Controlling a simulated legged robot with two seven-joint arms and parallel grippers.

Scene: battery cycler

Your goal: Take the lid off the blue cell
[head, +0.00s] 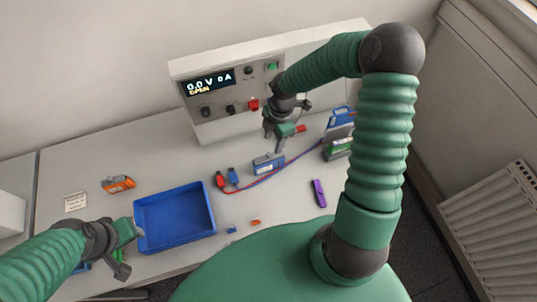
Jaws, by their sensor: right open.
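A blue and grey box-shaped cell (268,163) lies on the bench near the middle of the head view. Its top is too small to make out a lid clearly. My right gripper (276,141) is open and empty, pointing down just above and behind this cell, with no contact visible. My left gripper (123,252) is at the lower left beside a blue tray, and its jaw gap is unclear.
A cycler (235,85) reads 0.0 V 0 A. The blue tray (211,217) looks empty. Red and blue plugs (227,180) with leads lie left of the cell. A purple tool (319,193), an orange cell (118,184) and a green cell (338,149) lie around.

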